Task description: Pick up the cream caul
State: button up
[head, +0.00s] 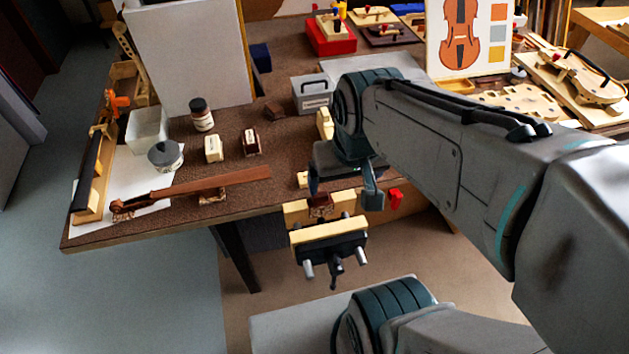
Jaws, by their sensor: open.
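My gripper (343,193) is at the front edge of the bench, above and behind the vise. Several small cream pieces could be the cream caul. Another cream piece (325,123) stands behind my gripper, partly hidden by my arm. A small cream piece (302,179) lies just left of the gripper's left finger. I cannot tell which is the caul.
A vise (330,236) with pale wooden jaws juts from the bench front. A violin neck (195,188) lies across the left. A brown jar (201,115), a grey-lidded jar (165,155) and a grey box (312,94) stand behind. Brown bench surface (275,155) is free between them.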

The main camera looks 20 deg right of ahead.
aim_at(324, 116)
jog(key=z, duration=0.05)
jog(key=k, duration=0.5)
jog(key=u, duration=1.05)
jog(key=i, duration=0.8)
jog(key=z, duration=1.6)
